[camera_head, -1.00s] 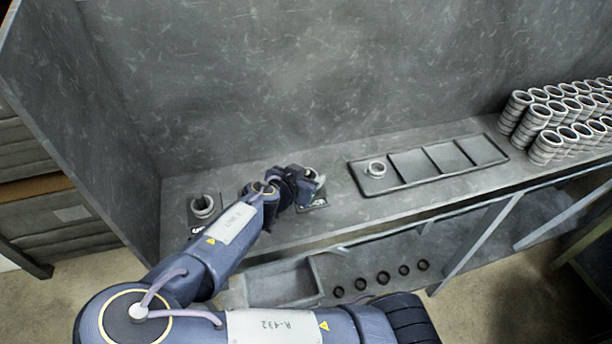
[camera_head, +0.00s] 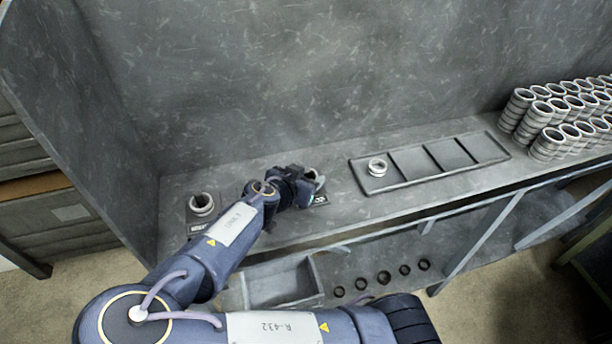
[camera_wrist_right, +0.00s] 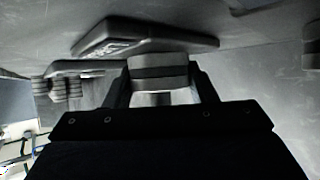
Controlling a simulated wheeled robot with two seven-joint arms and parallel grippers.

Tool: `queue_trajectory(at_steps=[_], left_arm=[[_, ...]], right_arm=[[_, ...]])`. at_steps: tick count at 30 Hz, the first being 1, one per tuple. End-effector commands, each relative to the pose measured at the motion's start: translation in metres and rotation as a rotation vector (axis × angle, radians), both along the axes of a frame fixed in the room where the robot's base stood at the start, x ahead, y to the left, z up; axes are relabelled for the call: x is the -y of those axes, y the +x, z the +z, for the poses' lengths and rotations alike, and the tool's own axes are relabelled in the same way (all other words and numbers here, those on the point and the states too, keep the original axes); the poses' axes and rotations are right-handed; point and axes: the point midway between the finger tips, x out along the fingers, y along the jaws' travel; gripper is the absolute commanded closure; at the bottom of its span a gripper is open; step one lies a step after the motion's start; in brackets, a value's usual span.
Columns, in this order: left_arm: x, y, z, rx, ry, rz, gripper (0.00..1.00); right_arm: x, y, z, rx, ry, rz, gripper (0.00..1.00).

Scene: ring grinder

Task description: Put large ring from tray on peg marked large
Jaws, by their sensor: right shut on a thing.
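My right gripper (camera_head: 314,184) is over a dark peg base (camera_head: 320,199) on the bench. In the right wrist view my right gripper (camera_wrist_right: 163,88) is shut on a grey metal ring (camera_wrist_right: 158,72), held between its two fingers. A labelled peg base (camera_wrist_right: 150,42) shows just beyond the ring; its label is too blurred to read. Whether the ring touches the peg cannot be told. Another ring (camera_head: 201,203) sits on the left peg base (camera_head: 192,222). My left gripper is not in view.
Several stacks of rings (camera_head: 545,143) stand at the bench's right end. A tall grey back wall (camera_head: 300,70) rises behind the bench. A lower shelf holds a bin (camera_head: 282,283) and several small dark rings (camera_head: 383,278). My right arm covers the bench left of the gripper.

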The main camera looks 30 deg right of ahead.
Motion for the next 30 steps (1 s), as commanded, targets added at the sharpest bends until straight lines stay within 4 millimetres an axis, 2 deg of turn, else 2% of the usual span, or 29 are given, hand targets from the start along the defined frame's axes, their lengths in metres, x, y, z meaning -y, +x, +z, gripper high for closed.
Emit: queue_trajectory(at_steps=[2,3,5,14,30], left_arm=[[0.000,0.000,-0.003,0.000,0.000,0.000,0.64],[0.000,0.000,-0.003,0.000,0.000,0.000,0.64],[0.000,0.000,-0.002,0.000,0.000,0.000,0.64],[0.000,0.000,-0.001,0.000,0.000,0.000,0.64],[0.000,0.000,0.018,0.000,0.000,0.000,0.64]], right_arm=[[0.000,0.000,-0.002,0.001,-0.001,0.000,0.76],[0.000,0.000,-0.002,0.001,-0.001,0.000,0.47],[0.000,0.000,-0.002,0.001,-0.001,0.000,0.40],[-0.001,-0.001,-0.001,-0.001,0.000,0.000,0.40],[-0.033,-0.019,0.021,0.000,-0.001,0.004,0.40]])
